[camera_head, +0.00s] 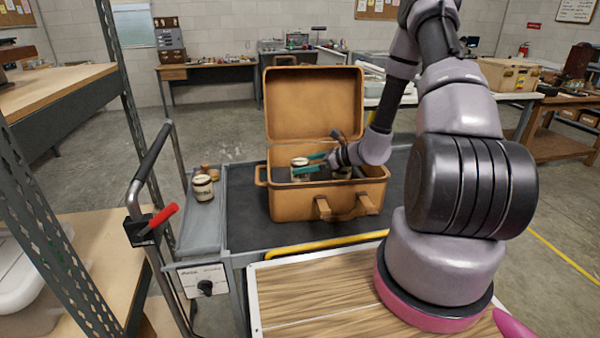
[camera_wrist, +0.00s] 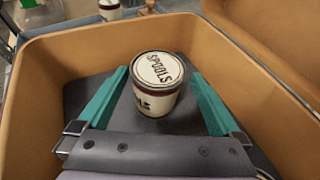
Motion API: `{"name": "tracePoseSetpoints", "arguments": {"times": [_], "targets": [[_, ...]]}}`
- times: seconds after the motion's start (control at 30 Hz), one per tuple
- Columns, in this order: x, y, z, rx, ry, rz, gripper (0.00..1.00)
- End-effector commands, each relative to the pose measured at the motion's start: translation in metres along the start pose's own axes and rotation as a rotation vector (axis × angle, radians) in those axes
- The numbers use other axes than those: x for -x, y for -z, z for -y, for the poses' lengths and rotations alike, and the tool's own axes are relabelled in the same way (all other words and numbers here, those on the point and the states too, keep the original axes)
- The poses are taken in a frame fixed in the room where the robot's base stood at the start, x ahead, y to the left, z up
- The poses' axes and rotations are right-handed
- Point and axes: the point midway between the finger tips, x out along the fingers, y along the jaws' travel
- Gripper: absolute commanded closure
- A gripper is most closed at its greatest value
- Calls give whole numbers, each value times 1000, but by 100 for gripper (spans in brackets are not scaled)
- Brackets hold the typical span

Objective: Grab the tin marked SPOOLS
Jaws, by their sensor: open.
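The tin marked SPOOLS (camera_wrist: 157,84) stands upright inside an open tan case (camera_head: 282,202). It has a cream body with a dark rim and dark lettering on lid and side. In the head view the tin (camera_head: 299,162) shows only its top part above the case wall. My gripper (camera_wrist: 160,85) reaches down into the case with its two teal fingers apart, one on each side of the tin. Small gaps seem to show between the fingers and the tin. The case wall (camera_wrist: 75,42) surrounds the gripper and tin in the wrist view.
The case's lid (camera_head: 314,103) stands up at the back. The case sits on a dark cart top (camera_head: 245,215). A second similar tin (camera_head: 203,187) stands in a grey side tray left of the case. A metal shelf post (camera_head: 130,80) rises at the left.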

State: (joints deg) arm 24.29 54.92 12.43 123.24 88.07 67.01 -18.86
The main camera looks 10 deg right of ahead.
Motion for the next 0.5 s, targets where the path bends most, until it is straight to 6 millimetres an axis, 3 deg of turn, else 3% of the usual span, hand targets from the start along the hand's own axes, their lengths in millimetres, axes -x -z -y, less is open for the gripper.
{"name": "tracePoseSetpoints", "arguments": {"times": [0.3,0.5], "targets": [[-43,1,-3,0,-1,-1,0],[-51,0,-2,0,0,0,0]]}}
